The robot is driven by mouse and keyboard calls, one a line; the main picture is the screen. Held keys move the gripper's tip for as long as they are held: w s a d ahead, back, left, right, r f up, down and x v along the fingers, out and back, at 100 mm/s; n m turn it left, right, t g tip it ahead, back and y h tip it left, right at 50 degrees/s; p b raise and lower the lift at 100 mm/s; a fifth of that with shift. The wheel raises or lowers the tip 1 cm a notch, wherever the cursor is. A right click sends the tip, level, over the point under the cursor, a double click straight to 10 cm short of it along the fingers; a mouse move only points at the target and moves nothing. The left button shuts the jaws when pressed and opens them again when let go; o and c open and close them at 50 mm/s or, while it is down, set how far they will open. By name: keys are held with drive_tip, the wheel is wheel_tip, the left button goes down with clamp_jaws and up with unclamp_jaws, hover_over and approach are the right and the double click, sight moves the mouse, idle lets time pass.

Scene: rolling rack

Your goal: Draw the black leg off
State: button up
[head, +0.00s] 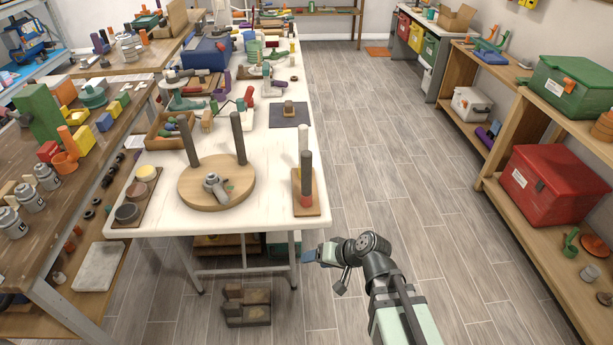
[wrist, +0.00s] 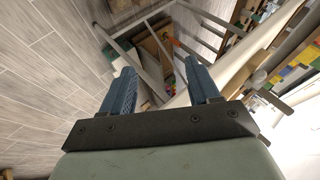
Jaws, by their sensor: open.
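A round wooden disc (head: 190,199) lies on the white table with two upright dark grey-black legs, a left one (head: 188,142) and a right one (head: 238,138). A grey metal-looking piece (head: 213,186) lies on the disc between them. To the right, a small wooden base (head: 318,200) carries a pale post (head: 304,145) and a dark post (head: 306,172) with red at its foot. My gripper (head: 308,256) is beyond the table's front right corner, apart from the legs. Its blue fingers, also in the wrist view (wrist: 161,75), are open with nothing between them.
The white tabletop (head: 270,222) is clear at its front edge. A tray with round pots (head: 135,205) is at the front left, a wooden box (head: 165,135) behind the disc. A dark mat (head: 289,114) lies farther back. Open floor (head: 400,170) separates table and right shelf.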

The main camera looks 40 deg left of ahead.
drive_tip(key=a+r+n+y, duration=0.1)
drive_tip(key=a+r+y, duration=0.35)
drive_tip(key=r, duration=0.45)
drive_tip(key=t+y, duration=0.3)
drive_tip(key=y, duration=0.1)
approach(309, 164)
drive_tip(key=s+a+f, duration=0.3)
drive_tip(key=s+a, duration=0.2)
drive_tip(key=w+n+t, duration=0.1)
drive_tip(key=w+r+n+t, duration=0.1)
drive_tip(key=n+t, duration=0.1)
drive_tip(key=w+n+t, duration=0.1)
drive_tip(key=w, duration=0.1)
drive_tip(key=shift+d+r+n, duration=0.35)
drive_tip(key=shift+n, duration=0.05)
drive_tip(key=shift+x, duration=3.75)
drive_tip(key=shift+r, duration=0.15)
clamp_jaws()
